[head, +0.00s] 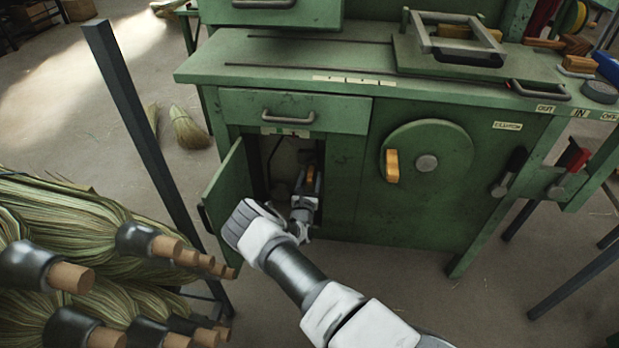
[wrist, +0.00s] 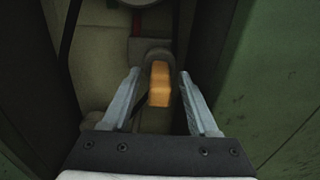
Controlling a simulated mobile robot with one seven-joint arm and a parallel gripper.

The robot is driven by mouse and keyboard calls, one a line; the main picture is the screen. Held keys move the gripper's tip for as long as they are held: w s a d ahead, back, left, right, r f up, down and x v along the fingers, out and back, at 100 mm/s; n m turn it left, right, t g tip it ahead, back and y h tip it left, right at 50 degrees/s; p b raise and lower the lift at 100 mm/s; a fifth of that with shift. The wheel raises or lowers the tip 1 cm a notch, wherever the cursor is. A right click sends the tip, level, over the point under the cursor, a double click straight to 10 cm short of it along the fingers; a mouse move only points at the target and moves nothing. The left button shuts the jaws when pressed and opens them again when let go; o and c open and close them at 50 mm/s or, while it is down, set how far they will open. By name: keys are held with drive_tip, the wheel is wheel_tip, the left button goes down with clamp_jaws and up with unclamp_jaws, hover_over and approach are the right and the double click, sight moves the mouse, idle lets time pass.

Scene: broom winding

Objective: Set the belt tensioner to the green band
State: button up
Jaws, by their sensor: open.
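My gripper (wrist: 159,77) is open, with one finger on each side of an orange wooden handle (wrist: 159,84) inside the cabinet. Gaps show between the handle and both fingers. I take this handle to be the belt tensioner's lever. Behind it is a pale plate (wrist: 100,60) with a small dark red mark (wrist: 135,50). No green band can be made out; the cabinet inside is dark. In the head view my gripper (head: 309,182) reaches in through the open cabinet door (head: 228,195), and the handle shows only partly.
The green bench (head: 300,60) stands around the opening, with a drawer (head: 285,110) above it. A wheel with a wooden knob (head: 440,150) is to the right. Broom bundles (head: 60,215) and a dark post (head: 140,130) stand at the left. The cabinet walls are close beside my gripper.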

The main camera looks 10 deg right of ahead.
clamp_jaws()
idle(1.4)
